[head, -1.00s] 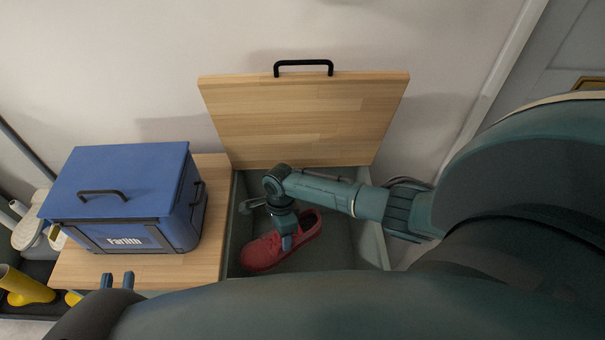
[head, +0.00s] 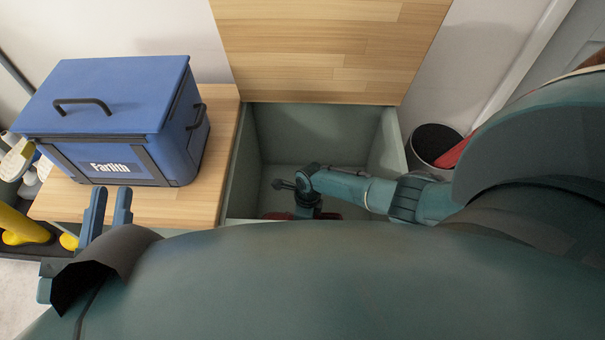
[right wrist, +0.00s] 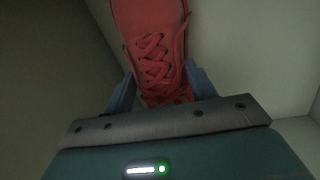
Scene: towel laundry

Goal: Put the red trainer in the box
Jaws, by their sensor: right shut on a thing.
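The red trainer shows in the right wrist view (right wrist: 148,35) with its laces facing the camera. My right gripper (right wrist: 160,90) is shut on it, one blue finger on each side. In the head view only slivers of red (head: 274,216) show low in the open grey-green box (head: 243,150), with my right wrist above them. My own body hides most of the trainer and the right fingertips there, so I cannot tell whether the trainer touches the floor of the box. My left gripper (head: 110,192) is open and empty in front of the wooden bench top.
The box's wooden lid (head: 335,45) stands open at the back. A blue cooler bag (head: 110,115) sits on the wooden top (head: 205,190) left of the box. A dark-topped bin (head: 436,142) stands to the right. Yellow boots (head: 20,225) lie at far left.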

